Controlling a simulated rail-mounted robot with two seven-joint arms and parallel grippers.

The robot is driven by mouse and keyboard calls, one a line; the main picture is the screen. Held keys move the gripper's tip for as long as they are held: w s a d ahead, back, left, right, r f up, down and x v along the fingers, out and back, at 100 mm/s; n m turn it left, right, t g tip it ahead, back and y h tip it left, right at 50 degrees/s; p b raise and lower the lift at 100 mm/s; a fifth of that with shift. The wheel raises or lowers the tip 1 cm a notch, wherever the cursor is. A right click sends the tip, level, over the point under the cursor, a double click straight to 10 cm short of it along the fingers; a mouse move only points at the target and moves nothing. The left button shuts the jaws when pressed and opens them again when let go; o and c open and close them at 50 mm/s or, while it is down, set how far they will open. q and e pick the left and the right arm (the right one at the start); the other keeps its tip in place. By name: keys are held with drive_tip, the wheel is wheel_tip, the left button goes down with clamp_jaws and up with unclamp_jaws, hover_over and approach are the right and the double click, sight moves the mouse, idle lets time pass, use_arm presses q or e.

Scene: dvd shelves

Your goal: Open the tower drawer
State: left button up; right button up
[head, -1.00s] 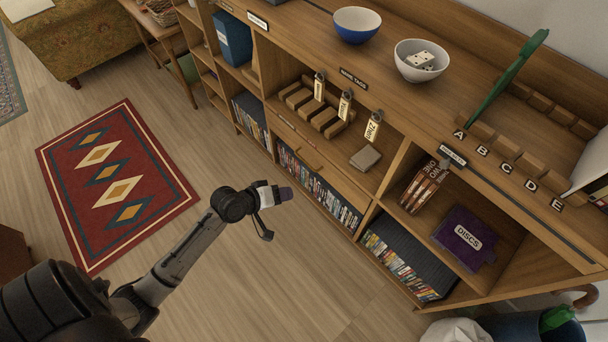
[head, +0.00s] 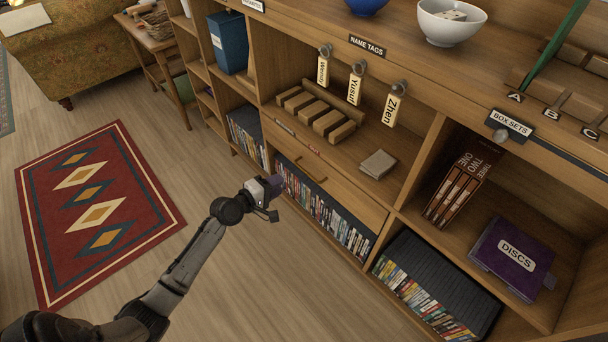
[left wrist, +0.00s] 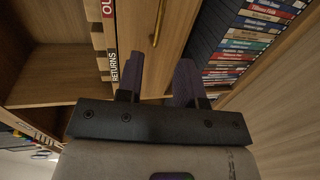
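A wooden drawer front (head: 340,194) with a brass bar handle (head: 310,170) sits in the middle bay of the shelf unit, above a row of DVDs. It looks shut. In the left wrist view, the drawer front (left wrist: 138,30) and handle (left wrist: 159,22) show at the top, beyond the fingertips. My left gripper (head: 274,186) is in front of this bay, left of and slightly below the handle, apart from it. Its two purple-tipped fingers (left wrist: 160,82) are spread in the left wrist view, with nothing between them. My right gripper is in neither view.
DVD rows (head: 325,210) fill the lower bays. Wooden blocks (head: 318,112) and a grey box (head: 377,164) lie on the shelf above the drawer. Name tags (head: 356,84) hang over it. A purple discs box (head: 512,258) is at right. The floor by the rug (head: 95,210) is clear.

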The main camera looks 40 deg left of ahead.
sight(304, 170)
use_arm(q)
drive_tip(key=b+x, duration=0.4)
drive_tip(key=x, duration=0.7)
drive_tip(key=shift+w+d+b, duration=0.1)
drive_tip(key=shift+w+b, duration=0.2)
drive_tip(key=shift+w, duration=0.05)
drive_tip(key=c, duration=0.6)
clamp_jaws()
